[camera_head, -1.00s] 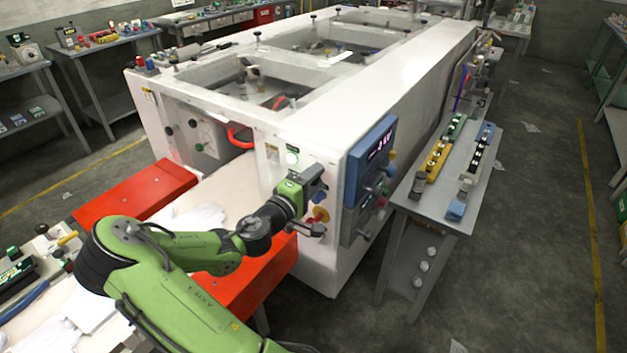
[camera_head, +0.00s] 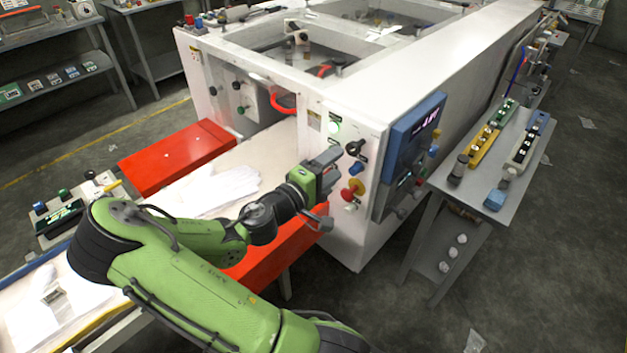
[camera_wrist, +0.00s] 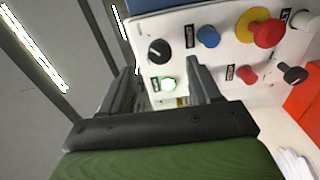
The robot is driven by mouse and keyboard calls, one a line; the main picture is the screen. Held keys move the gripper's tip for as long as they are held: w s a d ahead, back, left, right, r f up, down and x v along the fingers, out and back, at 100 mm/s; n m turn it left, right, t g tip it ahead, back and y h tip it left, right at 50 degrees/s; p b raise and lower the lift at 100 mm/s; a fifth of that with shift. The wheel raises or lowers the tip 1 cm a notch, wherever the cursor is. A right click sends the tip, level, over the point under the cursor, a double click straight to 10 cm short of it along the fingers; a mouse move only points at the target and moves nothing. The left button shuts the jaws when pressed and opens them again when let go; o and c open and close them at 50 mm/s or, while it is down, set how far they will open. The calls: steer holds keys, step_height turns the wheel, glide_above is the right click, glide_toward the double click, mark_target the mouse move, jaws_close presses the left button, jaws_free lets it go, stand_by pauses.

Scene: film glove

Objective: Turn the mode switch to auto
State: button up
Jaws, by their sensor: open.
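A black rotary switch (camera_head: 354,147) with a small label stands on the white front panel of the machine. In the wrist view a black knob with a white mark (camera_wrist: 158,50) shows just beyond my fingers, and I take it for the mode switch. Its label is too small to read. My gripper (camera_wrist: 162,86) is open and empty, facing the panel. In the head view my gripper (camera_head: 332,166) is below and left of the switch, apparently apart from it.
A blue button (camera_wrist: 208,36), a red mushroom button on yellow (camera_wrist: 262,30), a smaller red button (camera_wrist: 247,74) and another black knob (camera_wrist: 293,73) crowd the panel. A blue display box (camera_head: 415,135) juts out at its right. A red ledge (camera_head: 275,250) lies under my arm.

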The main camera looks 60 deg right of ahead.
steer(key=w+a, duration=0.1)
steer(key=a, duration=0.6)
steer(key=shift+a, duration=0.35)
steer(key=s+a+f+m+t+y, duration=0.1)
steer(key=a+f+m+y, duration=0.2)
steer(key=a+f+y, duration=0.7)
steer(key=s+a+r+n+t+y, duration=0.2)
steer(key=a+r+t+y, duration=0.1)
steer(key=a+r, duration=0.4)
steer(key=s+a+r+n+t+y, duration=0.1)
steer(key=a+r+n+t+y, duration=0.2)
steer(key=a+r, duration=0.5)
steer(key=shift+s+a+r+t+y, duration=0.35)
steer(key=shift+t+y, duration=0.35)
steer(key=shift+y, duration=0.2)
